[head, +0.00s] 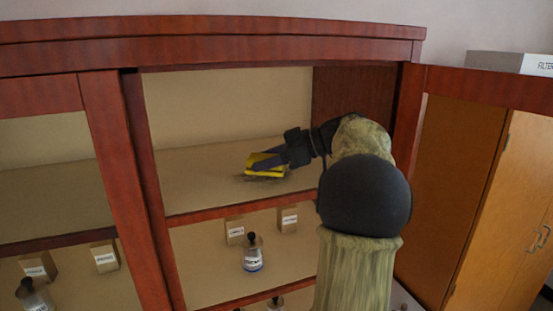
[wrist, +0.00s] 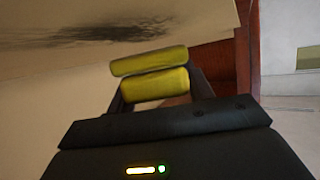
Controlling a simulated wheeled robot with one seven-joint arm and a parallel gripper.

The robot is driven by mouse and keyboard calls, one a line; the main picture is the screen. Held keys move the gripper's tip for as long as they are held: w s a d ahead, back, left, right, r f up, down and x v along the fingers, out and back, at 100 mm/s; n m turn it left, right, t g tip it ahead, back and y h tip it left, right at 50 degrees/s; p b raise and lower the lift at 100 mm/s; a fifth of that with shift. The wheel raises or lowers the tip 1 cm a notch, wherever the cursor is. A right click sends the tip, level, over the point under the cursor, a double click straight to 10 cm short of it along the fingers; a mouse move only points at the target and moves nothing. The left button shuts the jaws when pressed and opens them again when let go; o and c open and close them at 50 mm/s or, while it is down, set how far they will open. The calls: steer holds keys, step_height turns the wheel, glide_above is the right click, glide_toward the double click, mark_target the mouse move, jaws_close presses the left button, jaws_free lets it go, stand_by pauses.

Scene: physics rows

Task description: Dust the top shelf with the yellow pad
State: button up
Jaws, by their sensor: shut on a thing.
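The yellow pad (head: 266,171) is between the fingers of my gripper (head: 262,163), over the top shelf (head: 195,180) of the open cabinet section. My gripper is shut on the pad. A dark grey dust smear (wrist: 110,33) lies on the shelf surface just beyond the pad. In the head view a little of the dark patch shows at the pad's lower edge. I cannot tell whether the pad touches the shelf.
The lower shelf holds a labelled bottle (head: 252,254) and small labelled boxes (head: 289,219). The open door (head: 460,180) stands to the right. A closed glass door (head: 60,170) covers the left section. The top shelf left of the pad is clear.

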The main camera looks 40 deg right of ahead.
mark_target(248, 160)
steer(key=shift+w+a, duration=0.25)
steer(key=shift+a, duration=0.35)
steer(key=shift+s+d, duration=0.1)
steer(key=shift+s, duration=0.1)
steer(key=shift+w+a, duration=0.2)
steer(key=shift+w+a+r, duration=0.1)
steer(key=shift+w+a, duration=0.15)
steer(key=shift+a, duration=0.65)
steer(key=shift+w+a+r, duration=0.1)
steer(key=shift+w+a, duration=0.15)
steer(key=shift+a, duration=0.65)
steer(key=shift+w+a, duration=0.3)
steer(key=shift+a, duration=0.7)
steer(key=shift+w+a, duration=0.25)
steer(key=shift+a, duration=0.7)
steer(key=shift+d+p, duration=0.1)
steer(key=shift+p, duration=0.2)
steer(key=shift+w+d+r+p, duration=0.15)
steer(key=shift+w+p, duration=0.15)
steer(key=shift+w, duration=0.15)
steer(key=shift+w+d+p, duration=0.25)
steer(key=shift+w+p, duration=0.15)
steer(key=shift+w, duration=0.55)
